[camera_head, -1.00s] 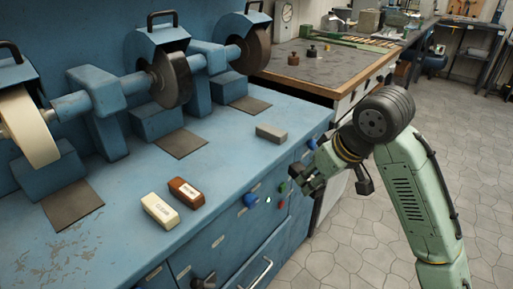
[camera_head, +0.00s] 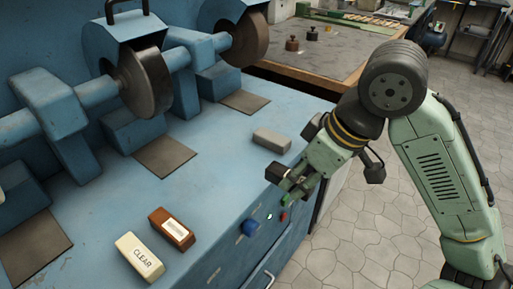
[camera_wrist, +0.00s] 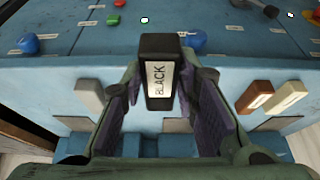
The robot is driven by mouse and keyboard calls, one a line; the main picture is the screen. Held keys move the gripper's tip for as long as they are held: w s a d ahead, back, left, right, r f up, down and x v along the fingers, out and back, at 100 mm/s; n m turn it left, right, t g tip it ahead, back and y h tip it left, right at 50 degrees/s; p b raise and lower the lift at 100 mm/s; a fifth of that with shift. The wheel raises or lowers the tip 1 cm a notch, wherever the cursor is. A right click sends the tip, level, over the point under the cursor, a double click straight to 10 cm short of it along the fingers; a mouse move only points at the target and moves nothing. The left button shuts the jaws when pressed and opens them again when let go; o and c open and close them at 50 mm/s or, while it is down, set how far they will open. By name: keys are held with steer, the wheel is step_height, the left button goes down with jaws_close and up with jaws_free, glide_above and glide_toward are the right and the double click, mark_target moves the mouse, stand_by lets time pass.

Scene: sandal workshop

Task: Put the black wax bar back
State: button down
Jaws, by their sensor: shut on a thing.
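The black wax bar (camera_wrist: 158,50) is between my gripper's fingers (camera_wrist: 160,95) in the wrist view, its pale label reading "BLACK". My gripper (camera_head: 290,184) is shut on it, in front of and above the front edge of the blue bench (camera_head: 215,160). In the head view the bar is small and dark at the fingertips, partly hidden by them. A grey bar (camera_head: 272,139) lies on the bench just beyond the gripper. A brown bar (camera_head: 172,228) and a cream bar marked "CLEAR" (camera_head: 140,257) lie side by side further left.
Grinding wheels (camera_head: 145,82) on blue housings stand along the back of the bench, with dark plates (camera_head: 166,156) before them. Coloured knobs (camera_head: 250,228) stick out of the bench front. The bench top between the grey and brown bars is clear.

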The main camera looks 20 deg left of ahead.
steer(key=p, duration=0.2)
glide_above(257, 161)
steer(key=s+d, duration=0.1)
steer(key=d, duration=0.1)
steer(key=shift+a+f, duration=0.15)
steer(key=shift+f, duration=0.45)
steer(key=x, duration=0.1)
steer(key=p+x, duration=0.1)
steer(key=shift+w+f, duration=0.1)
steer(key=shift+f, duration=0.75)
steer(key=shift+f, duration=0.1)
steer(key=shift+f, duration=0.15)
steer(key=c, duration=1.2)
jaws_free()
steer(key=shift+c, duration=0.2)
